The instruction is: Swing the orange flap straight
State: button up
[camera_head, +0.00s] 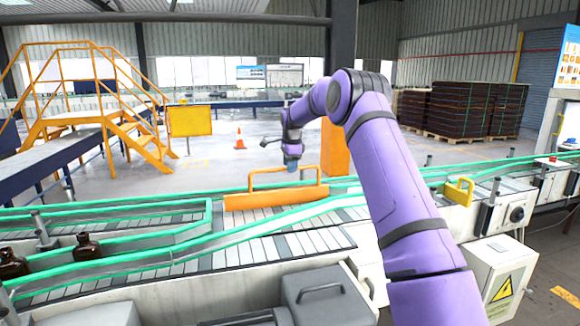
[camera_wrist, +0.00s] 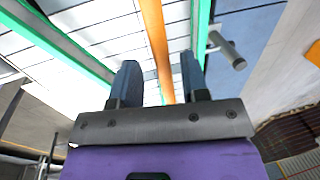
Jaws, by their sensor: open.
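The orange flap (camera_head: 275,198) is a long orange bar with a raised loop handle (camera_head: 284,170), set slantwise over the slatted conveyor between the green rails. In the wrist view an orange strip (camera_wrist: 157,40) of it runs down the picture between my two fingers. My gripper (camera_head: 292,165) is at the handle in the head view, pointing down. In the wrist view my gripper (camera_wrist: 159,65) is open, one finger on each side of the strip. I cannot tell whether either finger touches it.
Two amber bottles, one dark (camera_head: 87,246) and one beside it (camera_head: 12,264), stand on the conveyor at the left. Green rails (camera_head: 150,258) border the lanes. A yellow bracket (camera_head: 459,191) stands on the conveyor's right side. A grey box (camera_head: 328,296) is in front.

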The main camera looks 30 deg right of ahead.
notch_tip(320, 180, up, 10)
jog(key=s, duration=0.2)
jog(key=shift+a, duration=0.3)
jog(key=shift+r, duration=0.1)
jog(key=s+a+r+n+t, duration=0.1)
jog(key=s+a+r+n, duration=0.35)
jog(key=s, duration=0.45)
jog(key=s+a+r+n, duration=0.35)
jog(key=s+a, duration=0.25)
jog(key=s, duration=0.2)
jog(key=s+a+r+n+t, duration=0.1)
jog(key=s+a+r+n, duration=0.2)
jog(key=s+a+r, duration=0.45)
jog(key=s+a+f+n, duration=0.1)
jog(key=s+f+n, duration=0.2)
jog(key=s, duration=0.6)
jog(key=s+a+f+n, duration=0.2)
jog(key=s+f, duration=0.3)
jog(key=s, duration=0.5)
jog(key=s+a+f+n+t, duration=0.1)
jog(key=s+f+n, duration=0.3)
jog(key=s, duration=0.6)
jog(key=shift+s+a+f+n+y, duration=0.2)
jog(key=shift+s+f+n+y, duration=0.1)
jog(key=shift+n, duration=0.2)
